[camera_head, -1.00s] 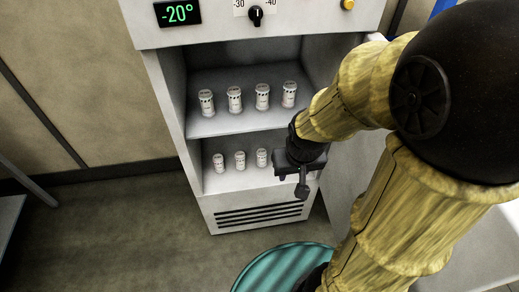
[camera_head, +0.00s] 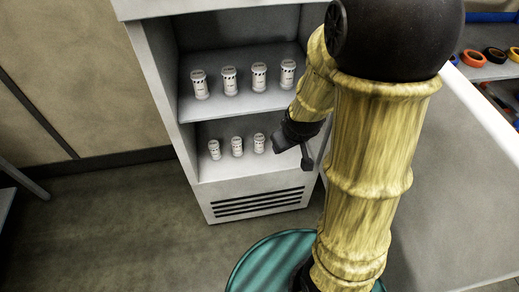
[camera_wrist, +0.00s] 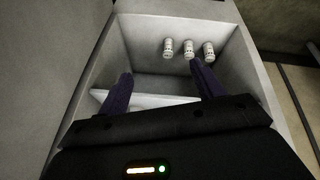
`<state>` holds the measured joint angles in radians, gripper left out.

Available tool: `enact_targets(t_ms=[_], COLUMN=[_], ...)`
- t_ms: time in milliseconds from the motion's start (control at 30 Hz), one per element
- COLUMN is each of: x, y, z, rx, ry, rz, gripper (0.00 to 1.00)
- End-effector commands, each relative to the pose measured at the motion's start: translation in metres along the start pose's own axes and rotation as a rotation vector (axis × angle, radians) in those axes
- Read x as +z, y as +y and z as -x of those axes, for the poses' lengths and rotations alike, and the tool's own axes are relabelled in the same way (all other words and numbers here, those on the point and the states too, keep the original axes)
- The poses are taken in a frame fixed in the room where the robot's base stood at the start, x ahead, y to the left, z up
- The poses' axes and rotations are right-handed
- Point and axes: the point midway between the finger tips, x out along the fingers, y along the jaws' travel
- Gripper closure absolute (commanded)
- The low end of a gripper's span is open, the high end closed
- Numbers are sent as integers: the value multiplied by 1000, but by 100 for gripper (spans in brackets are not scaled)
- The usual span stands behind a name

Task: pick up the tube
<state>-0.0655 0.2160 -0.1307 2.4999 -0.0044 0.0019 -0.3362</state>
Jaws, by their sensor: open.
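Small white capped tubes with dark marks stand upright in an open white cabinet. Several are on the upper shelf, one being the left tube (camera_head: 200,84). Three more are on the lower level: a left tube (camera_head: 214,149), a middle tube (camera_head: 237,147) and a right tube (camera_head: 259,143). The wrist view shows three tubes, the middle one (camera_wrist: 188,49) among them, beyond my fingers. My gripper (camera_wrist: 160,84) is open, with nothing between its two dark purple fingers. In the head view it is at the right side of the lower opening, partly hidden by my arm.
The cabinet (camera_head: 160,100) has side walls and a shelf (camera_head: 240,103) close around the tubes. A vent (camera_head: 258,203) is below. A grey surface (camera_head: 440,190) lies at right, with colored rings (camera_head: 474,57) on a shelf behind.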

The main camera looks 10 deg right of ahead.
Motion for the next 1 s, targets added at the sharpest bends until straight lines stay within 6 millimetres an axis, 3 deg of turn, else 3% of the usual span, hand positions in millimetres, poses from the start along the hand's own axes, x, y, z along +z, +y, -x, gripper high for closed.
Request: enact_targets(t_ms=[33, 400, 700, 867, 1000], x=[4, -11, -13, -12, -7], y=[4, 62, 82, 73, 51], z=[-43, -215, -321, -367, -405], rx=[30, 401, 795, 1031, 1256], ry=[23, 186, 202, 192, 188], rz=[68, 713, 1361, 1734, 2061], gripper=[33, 33, 33, 33, 33])
